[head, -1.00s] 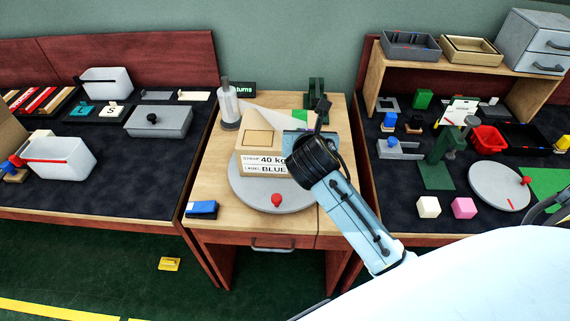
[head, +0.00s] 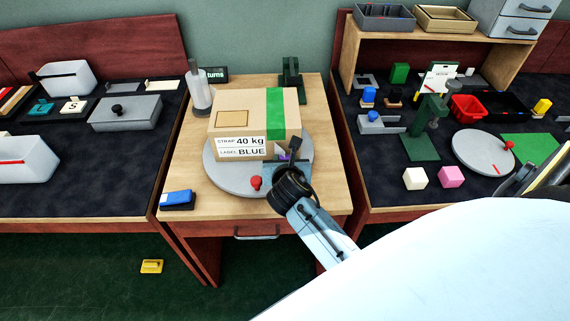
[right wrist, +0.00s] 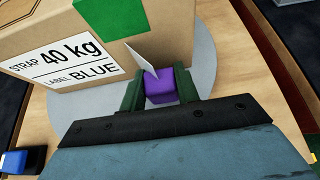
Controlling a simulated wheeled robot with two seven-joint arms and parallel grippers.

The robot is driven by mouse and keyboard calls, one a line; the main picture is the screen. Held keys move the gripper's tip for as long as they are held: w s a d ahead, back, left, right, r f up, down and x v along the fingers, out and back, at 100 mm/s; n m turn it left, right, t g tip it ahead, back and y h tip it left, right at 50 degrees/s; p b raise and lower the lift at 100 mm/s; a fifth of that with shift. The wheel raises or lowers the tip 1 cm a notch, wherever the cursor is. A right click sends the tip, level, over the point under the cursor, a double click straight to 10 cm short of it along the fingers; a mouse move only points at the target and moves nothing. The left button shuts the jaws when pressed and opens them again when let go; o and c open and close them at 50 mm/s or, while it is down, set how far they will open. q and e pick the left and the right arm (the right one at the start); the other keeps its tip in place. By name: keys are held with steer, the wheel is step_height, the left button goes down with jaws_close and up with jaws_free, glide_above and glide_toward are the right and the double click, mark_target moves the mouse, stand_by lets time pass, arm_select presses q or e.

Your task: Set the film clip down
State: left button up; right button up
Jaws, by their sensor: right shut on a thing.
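My right gripper (head: 281,162) is beside the front right of a cardboard box (head: 238,117). It is shut on the film clip, a small purple block (right wrist: 160,86) seen between the two green fingers in the right wrist view. A thin white flap (right wrist: 143,60) stands up by the clip. In the head view the clip (head: 284,156) is mostly hidden by the gripper. The box carries a green strip, a tan patch and a label reading "STRAP 40 kg, LABEL BLUE". It sits on a round grey turntable (head: 222,175) with a red knob. My left gripper is not in view.
A white film roll (head: 199,92) stands on a post at the back left. A green stand (head: 290,80) is at the back right. A blue block-like object (head: 177,200) lies at the front left. The wooden table's front right (head: 335,196) is bare.

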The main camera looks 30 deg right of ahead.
steer(key=shift+f, duration=0.35)
steer(key=shift+r, duration=0.1)
steer(key=shift+f, duration=0.2)
steer(key=o, duration=1)
steer(key=shift+c, duration=0.2)
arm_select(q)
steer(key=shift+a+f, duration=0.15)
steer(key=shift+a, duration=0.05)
arm_select(e)
steer(key=shift+r, duration=0.15)
